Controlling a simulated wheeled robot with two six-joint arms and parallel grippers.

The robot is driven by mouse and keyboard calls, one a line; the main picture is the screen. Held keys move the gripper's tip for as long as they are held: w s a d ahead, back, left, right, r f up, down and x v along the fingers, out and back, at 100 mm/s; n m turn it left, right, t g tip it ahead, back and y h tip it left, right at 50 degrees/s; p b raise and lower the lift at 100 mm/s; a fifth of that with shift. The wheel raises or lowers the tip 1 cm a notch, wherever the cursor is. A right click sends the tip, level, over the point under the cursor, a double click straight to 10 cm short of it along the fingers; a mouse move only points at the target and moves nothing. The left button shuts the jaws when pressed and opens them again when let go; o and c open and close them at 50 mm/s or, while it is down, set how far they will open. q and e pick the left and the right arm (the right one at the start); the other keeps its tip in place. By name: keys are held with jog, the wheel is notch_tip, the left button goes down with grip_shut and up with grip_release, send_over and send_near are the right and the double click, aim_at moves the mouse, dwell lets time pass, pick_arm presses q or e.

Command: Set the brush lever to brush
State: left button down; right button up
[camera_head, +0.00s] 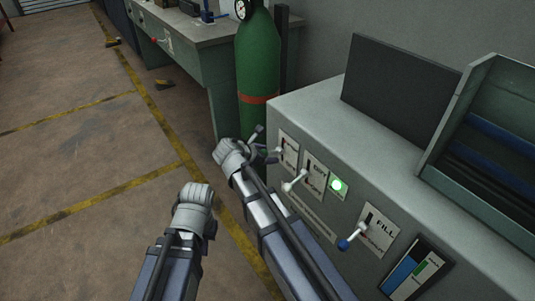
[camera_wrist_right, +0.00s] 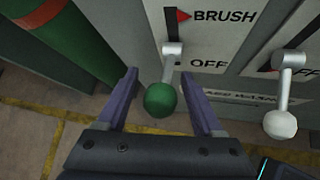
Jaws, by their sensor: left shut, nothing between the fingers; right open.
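The brush lever has a grey rod and a green knob (camera_wrist_right: 160,100), seen in the right wrist view. Its rod leaves the panel slot below the red arrow at BRUSH, and the knob hangs down at about the OFF end. My right gripper (camera_wrist_right: 163,100) is open, with one finger on each side of the knob and visible gaps. In the head view my right gripper (camera_head: 264,146) is at the brush plate (camera_head: 290,147) and largely covers the lever. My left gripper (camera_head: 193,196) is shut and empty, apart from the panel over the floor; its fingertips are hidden.
A white-knobbed lever (camera_wrist_right: 281,123) is close beside my right gripper. A blue-knobbed FILL lever (camera_head: 344,244), a green light (camera_head: 338,185) and a gauge (camera_head: 416,270) are on the same panel. A green gas cylinder (camera_head: 258,60) stands behind.

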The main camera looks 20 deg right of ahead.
jog(key=p+v, duration=0.4)
jog(key=v, duration=0.3)
jog(key=shift+a+r, duration=0.2)
jog(key=shift+s, duration=0.1)
